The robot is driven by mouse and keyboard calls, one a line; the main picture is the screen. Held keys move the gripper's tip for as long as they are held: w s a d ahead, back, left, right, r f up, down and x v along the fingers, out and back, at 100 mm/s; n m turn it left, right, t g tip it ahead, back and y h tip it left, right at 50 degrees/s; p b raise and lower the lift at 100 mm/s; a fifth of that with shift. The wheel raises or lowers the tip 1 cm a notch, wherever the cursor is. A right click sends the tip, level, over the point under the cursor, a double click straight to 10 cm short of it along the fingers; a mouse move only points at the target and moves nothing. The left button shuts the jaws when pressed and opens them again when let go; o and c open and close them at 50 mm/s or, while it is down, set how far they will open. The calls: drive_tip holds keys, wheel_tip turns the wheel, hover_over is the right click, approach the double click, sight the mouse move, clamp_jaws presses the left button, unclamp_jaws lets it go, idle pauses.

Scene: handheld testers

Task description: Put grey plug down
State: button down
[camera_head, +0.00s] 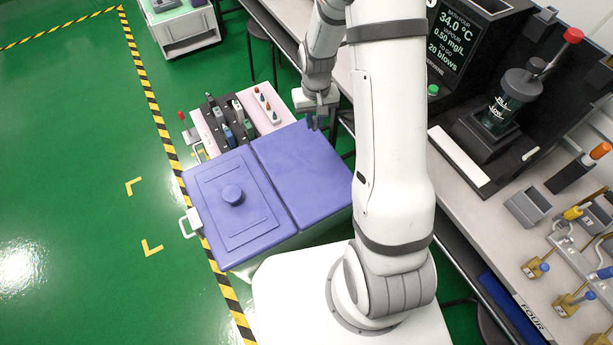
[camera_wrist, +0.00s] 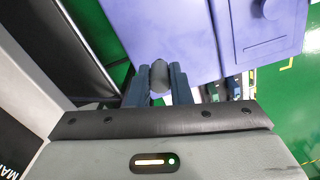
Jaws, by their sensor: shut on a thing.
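The grey plug (camera_wrist: 159,76) is between the two fingers of my gripper (camera_wrist: 158,82) in the wrist view. Its rounded end shows between the fingertips. My gripper (camera_head: 318,121) also shows in the head view, fingers pointing down by the far right edge of the purple box top (camera_head: 300,165). I cannot make out the plug there. In the wrist view the purple top (camera_wrist: 185,30) lies beyond the fingers; I cannot tell how high the plug is above it.
A pink tray (camera_head: 206,125) behind the purple box holds several handheld testers (camera_head: 228,120) and a white strip with coloured plugs (camera_head: 268,105). The flat right part of the purple top is bare. A round knob (camera_head: 232,194) rises on its left part. A crowded workbench (camera_head: 475,150) stands at the right.

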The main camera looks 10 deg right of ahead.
drive_tip(key=f+b, duration=0.6)
drive_tip(key=f, duration=0.2)
drive_tip(key=f+b, duration=0.6)
drive_tip(key=f, duration=0.3)
drive_tip(key=f+b, duration=0.6)
drive_tip(key=f, duration=0.2)
drive_tip(key=shift+s+f, duration=0.2)
drive_tip(key=shift+s, duration=0.15)
drive_tip(key=shift+f+b, duration=0.1)
drive_tip(key=shift+b, duration=0.25)
drive_tip(key=c, duration=1.8)
unclamp_jaws()
drive_tip(key=shift+f, duration=0.1)
drive_tip(key=o, duration=0.5)
